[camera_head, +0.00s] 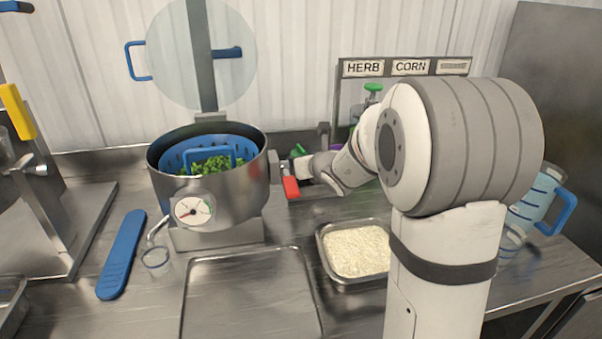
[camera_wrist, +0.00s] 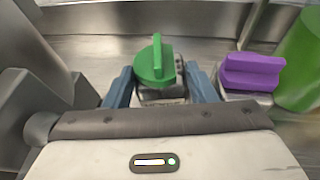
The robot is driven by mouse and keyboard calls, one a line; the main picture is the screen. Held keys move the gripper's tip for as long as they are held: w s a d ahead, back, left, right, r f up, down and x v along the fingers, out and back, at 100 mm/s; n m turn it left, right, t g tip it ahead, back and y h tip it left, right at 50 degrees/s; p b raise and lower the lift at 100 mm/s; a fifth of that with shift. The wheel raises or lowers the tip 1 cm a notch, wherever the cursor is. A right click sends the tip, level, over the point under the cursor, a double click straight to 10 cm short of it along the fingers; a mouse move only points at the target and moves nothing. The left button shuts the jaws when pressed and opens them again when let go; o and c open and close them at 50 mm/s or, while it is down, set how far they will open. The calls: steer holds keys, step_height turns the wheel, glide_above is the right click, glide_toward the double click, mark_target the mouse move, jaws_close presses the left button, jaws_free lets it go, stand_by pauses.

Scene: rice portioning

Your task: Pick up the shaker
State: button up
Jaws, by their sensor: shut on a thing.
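A shaker with a green, finned lid (camera_wrist: 154,64) stands between the blue fingers of my gripper (camera_wrist: 159,88) in the wrist view. My gripper is shut on it, and its lower body is mostly hidden by my wrist. In the head view a bit of the green lid (camera_head: 298,150) shows beside my gripper (camera_head: 304,163), to the right of the pot. I cannot tell whether the shaker's base touches the surface.
A purple-lidded container (camera_wrist: 252,72) stands close to the right, with a green cylinder (camera_wrist: 302,62) beyond. A steel pot (camera_head: 232,190) with a blue basket of greens stands left. A rice tray (camera_head: 322,262) is in front; the HERB and CORN sign rack (camera_head: 340,105) is behind.

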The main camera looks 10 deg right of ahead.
steer(key=c, duration=0.4)
step_height(320, 180, up, 10)
steer(key=p, duration=0.3)
